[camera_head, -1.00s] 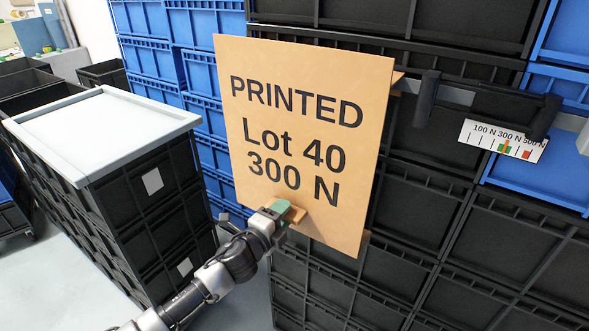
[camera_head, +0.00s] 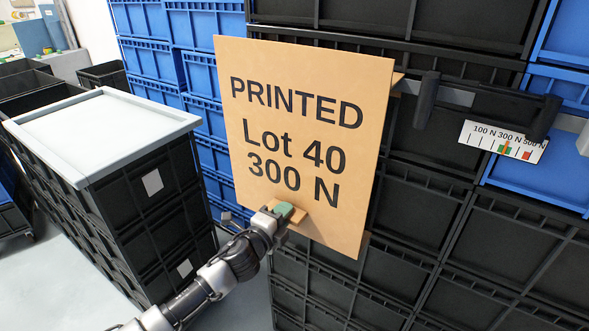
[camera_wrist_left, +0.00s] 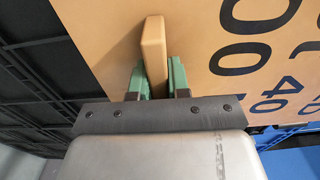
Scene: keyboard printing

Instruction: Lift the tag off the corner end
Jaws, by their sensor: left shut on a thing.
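The tag is a large tan board (camera_head: 300,100) printed "PRINTED Lot 40 300 N". It hangs upright, slightly tilted in the picture, in front of the stacked crates in the head view. My left gripper (camera_head: 284,212) is at its lower edge, with green fingers shut on a small tan tab that stands out from the board. In the left wrist view the tab (camera_wrist_left: 153,55) sits between the two green fingers, against the board face (camera_wrist_left: 105,40). A bit of tan shows behind the board's upper right edge; what holds the board there is hidden. My right gripper is not in view.
A dark bar with handles (camera_head: 428,98) and a scale plate marked 100 N to 500 N (camera_head: 503,141) are right of the board. Black crates (camera_head: 420,230) stand behind. A lidded crate stack (camera_head: 100,130) stands left; grey floor shows at lower left.

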